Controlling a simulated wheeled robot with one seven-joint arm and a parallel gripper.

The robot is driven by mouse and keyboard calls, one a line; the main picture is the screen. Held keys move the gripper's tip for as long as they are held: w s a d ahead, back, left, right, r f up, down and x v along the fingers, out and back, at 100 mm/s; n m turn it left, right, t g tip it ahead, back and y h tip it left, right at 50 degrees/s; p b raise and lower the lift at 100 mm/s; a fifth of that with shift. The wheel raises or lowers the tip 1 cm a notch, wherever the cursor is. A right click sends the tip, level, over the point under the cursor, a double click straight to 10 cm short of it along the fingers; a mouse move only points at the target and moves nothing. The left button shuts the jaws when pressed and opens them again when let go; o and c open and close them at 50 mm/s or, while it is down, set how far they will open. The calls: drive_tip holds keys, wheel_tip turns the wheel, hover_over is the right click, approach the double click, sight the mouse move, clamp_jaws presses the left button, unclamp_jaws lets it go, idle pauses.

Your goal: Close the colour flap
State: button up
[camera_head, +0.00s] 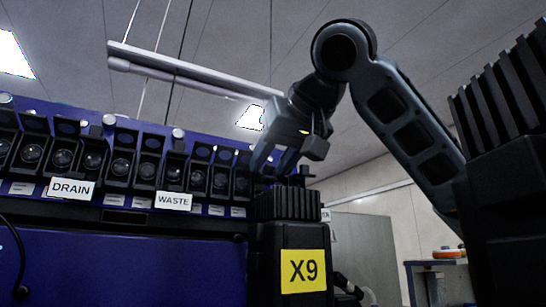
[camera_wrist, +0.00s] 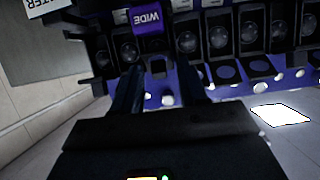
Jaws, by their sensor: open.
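A row of black housings with round dark lenses and small flaps (camera_wrist: 258,62) runs along the top of a blue machine (camera_head: 120,265). I cannot tell which is the colour flap; no readable label names it. My gripper (camera_head: 279,165) is open at the right end of this row, fingers pointing down. In the wrist view, which is upside down, its two dark fingers (camera_wrist: 158,90) stand on either side of a small dark flap (camera_wrist: 158,67), below a purple tag reading WIDE (camera_wrist: 148,18). I cannot tell whether the fingers touch anything.
White labels read DRAIN (camera_head: 71,189) and WASTE (camera_head: 173,201). A bench (camera_head: 437,264) with an orange object stands at the far right. A rail (camera_head: 190,72) hangs above.

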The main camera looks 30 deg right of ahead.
drive_tip(key=c, duration=0.7)
drive_tip(key=shift+f+b, duration=0.3)
drive_tip(key=shift+b, duration=0.3)
drive_tip(key=shift+f+t+b, duration=0.1)
drive_tip(key=shift+t+b, duration=0.5)
drive_tip(key=shift+b, duration=0.45)
drive_tip(key=shift+c, duration=0.2)
drive_tip(key=o, duration=0.7)
drive_tip(key=shift+o, duration=0.2)
drive_tip(key=shift+s+r, duration=0.15)
drive_tip(key=shift+r, duration=0.05)
